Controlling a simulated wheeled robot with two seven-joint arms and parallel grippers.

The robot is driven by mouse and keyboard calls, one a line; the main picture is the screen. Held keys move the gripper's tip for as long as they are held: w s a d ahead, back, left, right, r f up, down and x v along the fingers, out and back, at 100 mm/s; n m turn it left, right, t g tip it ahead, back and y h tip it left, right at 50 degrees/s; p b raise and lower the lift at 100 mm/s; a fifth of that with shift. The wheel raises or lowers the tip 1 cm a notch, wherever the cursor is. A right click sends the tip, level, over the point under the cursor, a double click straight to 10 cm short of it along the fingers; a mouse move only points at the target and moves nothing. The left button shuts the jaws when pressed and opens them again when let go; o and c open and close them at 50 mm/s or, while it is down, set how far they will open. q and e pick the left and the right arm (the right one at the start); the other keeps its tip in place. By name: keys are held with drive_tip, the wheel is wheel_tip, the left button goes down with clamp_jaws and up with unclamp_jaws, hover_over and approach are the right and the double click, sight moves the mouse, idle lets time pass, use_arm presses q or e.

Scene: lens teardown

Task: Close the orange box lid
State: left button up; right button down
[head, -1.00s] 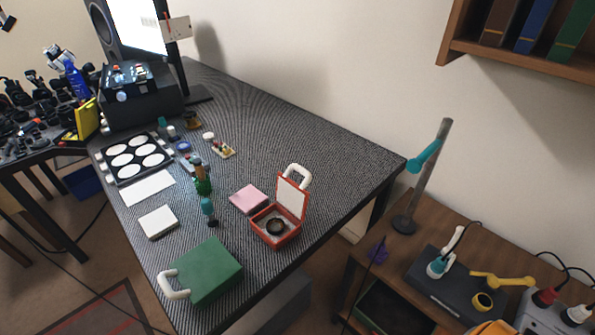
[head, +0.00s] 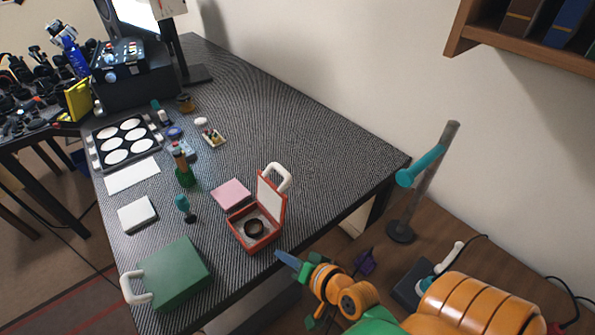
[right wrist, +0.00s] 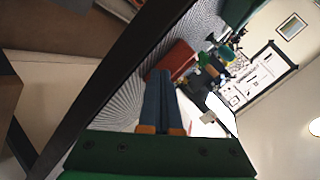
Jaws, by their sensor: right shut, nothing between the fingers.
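The orange box (head: 254,236) stands near the table's right edge with a dark ring (head: 254,229) inside. Its lid (head: 271,196) is open and stands upright at the back right, with a white handle (head: 281,174) on its outer side. My right gripper (head: 280,256) has blue fingers and is just off the table's front right edge, close to the box's front right corner and apart from it. In the right wrist view its fingers (right wrist: 159,80) are shut and empty, pointing towards the box (right wrist: 179,58). My left gripper is not in view.
A green box (head: 170,272) with a white handle lies left of the orange box. A pink pad (head: 231,194) lies just behind it. A teal-topped tool (head: 184,207) and a white block (head: 137,214) are farther left. The table (head: 330,165) is clear to the right behind the lid.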

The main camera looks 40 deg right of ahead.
sight(284, 213)
drive_tip(key=d+r+m+t, duration=0.1)
drive_tip(key=r+m, duration=0.1)
drive_tip(key=w+d+r+m+t+h, duration=0.1)
drive_tip(key=d+r, duration=0.1)
drive_tip(key=d+r+m+t+h, duration=0.1)
drive_tip(key=r+m, duration=0.1)
drive_tip(key=shift+w+d+r+m, duration=0.2)
drive_tip(key=shift+w+d+m, duration=0.05)
drive_tip(key=shift+w+m, duration=0.05)
drive_tip(key=d+r+m+t+h, duration=0.3)
drive_tip(key=d+r+m+h, duration=0.2)
drive_tip(key=d+r+m, duration=0.15)
use_arm(q)
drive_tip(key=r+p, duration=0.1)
drive_tip(key=p, duration=0.1)
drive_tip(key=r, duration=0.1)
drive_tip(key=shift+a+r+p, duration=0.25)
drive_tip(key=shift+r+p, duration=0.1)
drive_tip(key=shift+p, duration=0.05)
use_arm(e)
drive_tip(key=w+a, duration=0.1)
drive_tip(key=w, duration=0.7)
drive_tip(key=shift+w+f, duration=0.15)
drive_tip(key=shift+f, duration=0.2)
drive_tip(key=shift+d, duration=0.1)
